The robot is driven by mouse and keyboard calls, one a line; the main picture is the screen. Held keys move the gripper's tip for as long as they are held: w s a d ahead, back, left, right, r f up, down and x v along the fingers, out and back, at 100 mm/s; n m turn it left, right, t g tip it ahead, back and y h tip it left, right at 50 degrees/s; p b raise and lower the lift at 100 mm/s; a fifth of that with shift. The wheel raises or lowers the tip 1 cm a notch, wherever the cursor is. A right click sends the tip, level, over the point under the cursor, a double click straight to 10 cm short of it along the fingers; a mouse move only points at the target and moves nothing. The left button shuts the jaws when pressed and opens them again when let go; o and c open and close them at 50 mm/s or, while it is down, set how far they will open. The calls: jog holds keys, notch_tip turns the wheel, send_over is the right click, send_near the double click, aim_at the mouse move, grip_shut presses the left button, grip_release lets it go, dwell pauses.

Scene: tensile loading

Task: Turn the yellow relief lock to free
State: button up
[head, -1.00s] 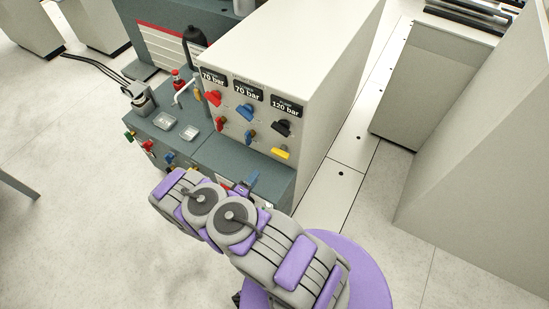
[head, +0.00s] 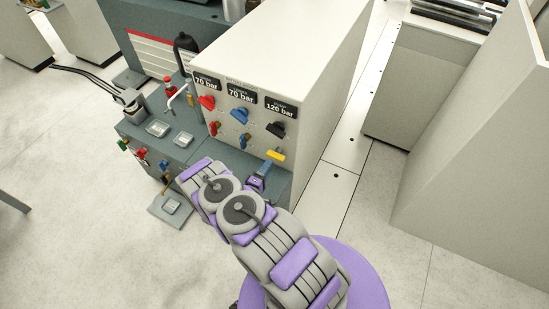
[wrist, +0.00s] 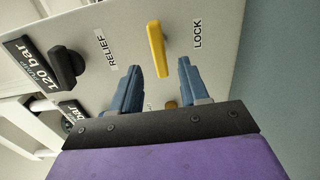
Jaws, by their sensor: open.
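The yellow relief lock (wrist: 158,49) is a bar-shaped handle on the pale panel, between the printed words RELIEF and LOCK in the wrist view. In the head view the yellow handle (head: 275,155) is at the panel's lower right, below the black knob. My gripper (wrist: 150,75) is open, its two blue fingers apart. In the wrist view the handle shows between and beyond the fingertips, with no visible contact. In the head view my gripper (head: 260,177) is just below the handle, partly hidden by my arm.
A black knob (wrist: 66,66) sits beside a 120 bar display (wrist: 32,62). Red (head: 207,102), blue (head: 240,116) and black (head: 275,129) knobs line the panel above. A grey-green ledge (head: 228,157) juts out under the panel. Open floor lies to the left.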

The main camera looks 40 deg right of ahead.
aim_at(275, 157)
jog(key=b+x, duration=0.1)
jog(key=x, duration=0.6)
jog(key=shift+d+f, duration=0.1)
jog(key=shift+d, duration=0.2)
jog(key=shift+a, duration=0.1)
jog(key=shift+a, duration=0.15)
grip_shut()
